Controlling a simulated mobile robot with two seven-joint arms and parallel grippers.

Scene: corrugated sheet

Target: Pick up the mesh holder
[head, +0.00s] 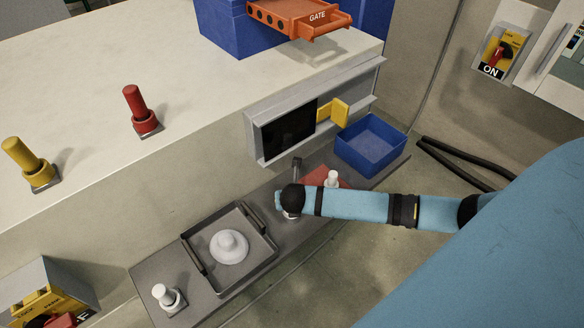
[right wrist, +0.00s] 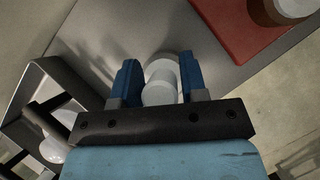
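No label shows which piece is the mesh holder. My right gripper (head: 291,204) reaches down over the grey ledge in the head view, which hides most of what is under it. In the right wrist view its two blue fingers (right wrist: 158,88) stand apart on either side of a white round-topped piece (right wrist: 160,92). A narrow gap shows beside the right finger, so the gripper looks open around the piece. A dark tray (head: 190,262) left of the gripper holds a pale domed piece (head: 230,247). My left gripper is out of view.
A white knob (head: 163,294) stands on the ledge's near end. Another white knob (head: 332,178) stands on a red plate (head: 314,176) just right of the gripper. A blue bin (head: 371,143) and a grey-framed dark screen (head: 288,129) lie beyond. The ledge's front edge drops to the floor.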

